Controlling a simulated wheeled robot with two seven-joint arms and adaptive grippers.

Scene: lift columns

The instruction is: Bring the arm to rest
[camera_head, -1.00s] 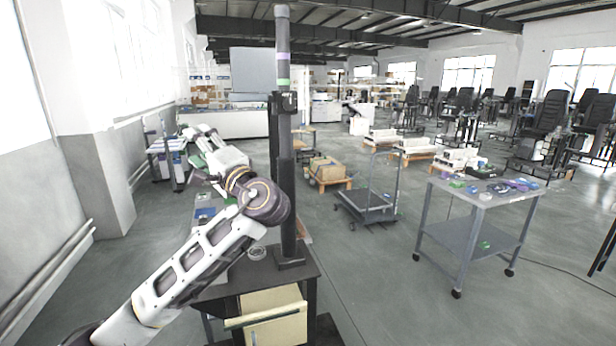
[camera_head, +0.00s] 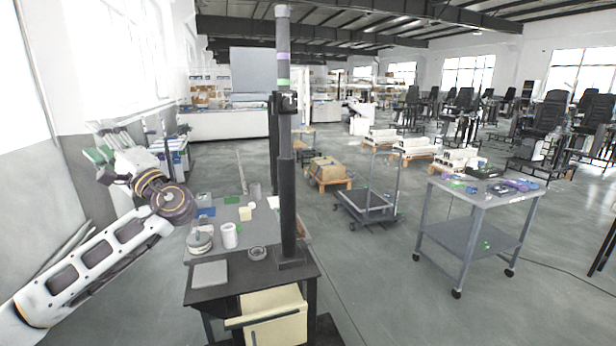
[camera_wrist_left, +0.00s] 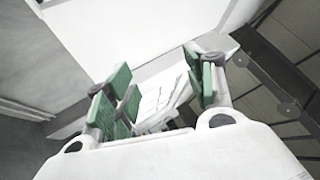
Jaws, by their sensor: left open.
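My left arm (camera_head: 95,262) comes in from the lower left, white with dark oval openings, and reaches up beside the wall. My left gripper (camera_head: 102,153) is at its far end, raised to the left of the black workbench and apart from it. In the left wrist view the gripper (camera_wrist_left: 160,92) shows its green finger pads spread apart, with no object between them. My right arm and gripper do not show.
The black workbench (camera_head: 232,282) holds a grey plate (camera_head: 210,274), a white cylinder (camera_head: 229,236) and small parts. A dark column (camera_head: 286,180) rises from it. A grey wheeled cart (camera_head: 470,238) stands right. A flat trolley (camera_head: 368,206) stands between. The wall is close at left.

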